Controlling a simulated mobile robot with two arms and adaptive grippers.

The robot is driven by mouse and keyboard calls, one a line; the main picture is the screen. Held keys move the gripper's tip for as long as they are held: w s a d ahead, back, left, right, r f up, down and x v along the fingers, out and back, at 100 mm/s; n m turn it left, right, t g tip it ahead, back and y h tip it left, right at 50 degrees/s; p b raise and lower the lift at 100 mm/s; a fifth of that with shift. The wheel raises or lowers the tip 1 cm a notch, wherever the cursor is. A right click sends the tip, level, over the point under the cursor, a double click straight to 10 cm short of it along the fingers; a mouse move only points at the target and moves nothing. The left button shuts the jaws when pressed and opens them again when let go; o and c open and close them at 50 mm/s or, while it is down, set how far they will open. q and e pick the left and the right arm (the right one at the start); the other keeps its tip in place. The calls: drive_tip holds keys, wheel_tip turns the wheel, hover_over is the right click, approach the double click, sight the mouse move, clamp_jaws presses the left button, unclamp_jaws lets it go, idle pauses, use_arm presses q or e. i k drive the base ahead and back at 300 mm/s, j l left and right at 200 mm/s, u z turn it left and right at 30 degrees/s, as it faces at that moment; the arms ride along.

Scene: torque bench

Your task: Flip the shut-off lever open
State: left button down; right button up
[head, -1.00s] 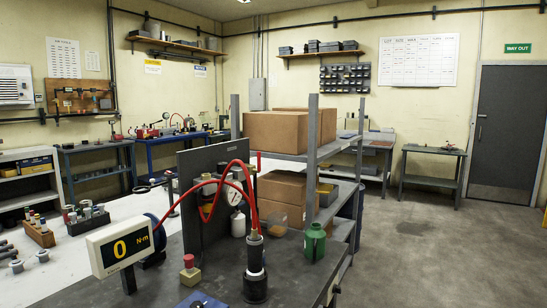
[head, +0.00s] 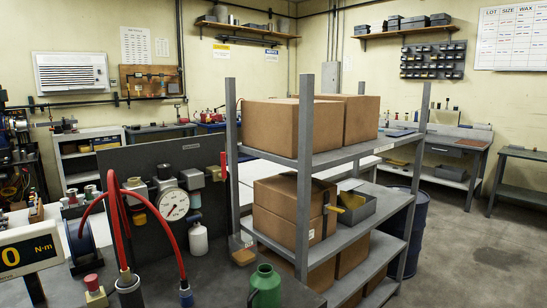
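A narrow red lever (head: 223,166), likely the shut-off lever, stands upright at the right end of a row of fittings on a dark panel (head: 125,163). A small valve body (head: 213,174) sits beside it. To its left are a grey fitting (head: 193,180) and a round white pressure gauge (head: 174,205). Red hoses (head: 172,247) loop up in front of the panel. Neither of my grippers shows in the head view.
A grey metal shelf rack (head: 307,150) with cardboard boxes (head: 278,126) stands close right of the lever. A green jug (head: 264,287), a red-topped button box (head: 94,291) and a torque readout (head: 28,252) stand in front. Open floor (head: 455,260) lies at the right.

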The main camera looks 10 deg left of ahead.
sight(222, 175)
drive_tip(key=i+l, duration=0.15)
drive_tip(key=l, duration=0.2)
drive_tip(key=i+l, duration=0.2)
drive_tip(key=l, duration=0.15)
drive_tip(key=i+l+u, duration=0.1)
drive_tip(key=l, duration=0.2)
drive_tip(key=i+l, duration=0.2)
drive_tip(key=l, duration=0.15)
